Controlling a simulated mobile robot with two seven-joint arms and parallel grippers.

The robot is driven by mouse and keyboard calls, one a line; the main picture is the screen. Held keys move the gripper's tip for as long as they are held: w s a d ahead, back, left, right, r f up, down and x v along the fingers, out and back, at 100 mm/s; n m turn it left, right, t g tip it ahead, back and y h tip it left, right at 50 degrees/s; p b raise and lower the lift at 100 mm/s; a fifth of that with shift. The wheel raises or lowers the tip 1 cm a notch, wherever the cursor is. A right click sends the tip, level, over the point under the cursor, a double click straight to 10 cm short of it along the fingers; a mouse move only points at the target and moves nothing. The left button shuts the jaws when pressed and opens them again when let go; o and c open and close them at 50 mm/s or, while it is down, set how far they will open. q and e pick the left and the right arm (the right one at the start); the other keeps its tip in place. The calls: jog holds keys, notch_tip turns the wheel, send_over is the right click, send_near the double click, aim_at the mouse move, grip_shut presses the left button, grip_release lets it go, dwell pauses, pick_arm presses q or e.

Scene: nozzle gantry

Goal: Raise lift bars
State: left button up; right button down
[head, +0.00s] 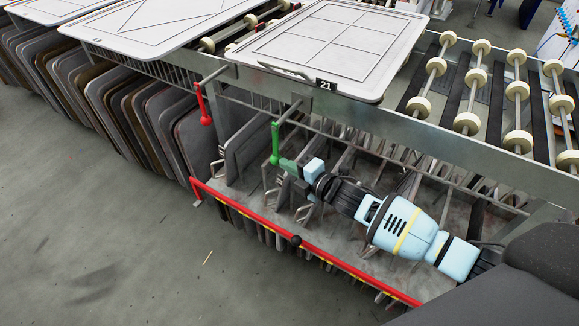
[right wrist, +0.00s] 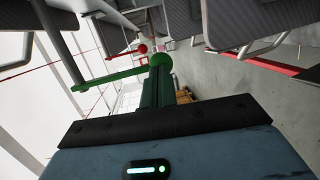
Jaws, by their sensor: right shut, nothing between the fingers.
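A green lever (head: 276,143) hangs from the frame's top rail, with a ball at its lower end. A red lever (head: 203,104) hangs the same way further left. My right gripper (head: 287,164) is shut and empty, its fingertips right by the green ball; touching or just apart, I cannot tell. In the right wrist view the green lever (right wrist: 110,76) runs up to its ball just beyond my shut fingers (right wrist: 158,86), and the red lever (right wrist: 142,49) is farther off. A long red bar (head: 335,262) with a black knob runs low along the front. My left gripper is not in view.
Flat grey panels lie on top, one beside a "21" tag (head: 325,85). Rollers (head: 468,122) are at the right. Upright panels (head: 140,105) with metal handles fill the rack below, close to my right arm. The floor (head: 90,240) at front left is clear.

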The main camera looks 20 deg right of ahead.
aim_at(276, 164)
jog(key=w+b, duration=0.1)
jog(key=b, duration=0.1)
jog(key=a+f+t+b, duration=0.1)
jog(key=b, duration=0.1)
jog(key=w+a+t+y+b, duration=0.1)
jog(key=b, duration=0.1)
jog(key=shift+w+a+f+m+b, duration=0.1)
jog(key=shift+w+f+m+b, duration=0.15)
jog(key=shift+w+m+b, duration=0.05)
jog(key=shift+w+a+b, duration=0.2)
jog(key=shift+w+b, duration=0.05)
jog(key=shift+b, duration=0.2)
jog(key=shift+w+a+t+b, duration=0.2)
jog(key=shift+t+b, duration=0.1)
jog(key=shift+b, duration=0.1)
jog(key=shift+w+a+t+y+b, duration=0.25)
jog(key=shift+w+t+y+b, duration=0.05)
jog(key=shift+b, duration=0.1)
pick_arm(q)
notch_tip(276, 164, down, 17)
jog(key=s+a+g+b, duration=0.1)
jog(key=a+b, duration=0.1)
jog(key=b, duration=0.6)
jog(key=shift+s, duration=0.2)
pick_arm(e)
jog(key=w+a+r+m+t+y, duration=0.1)
jog(key=w+a+r+t, duration=0.2)
jog(key=w, duration=0.3)
jog(key=shift+w+a+r, duration=0.2)
jog(key=shift+a+r, duration=0.7)
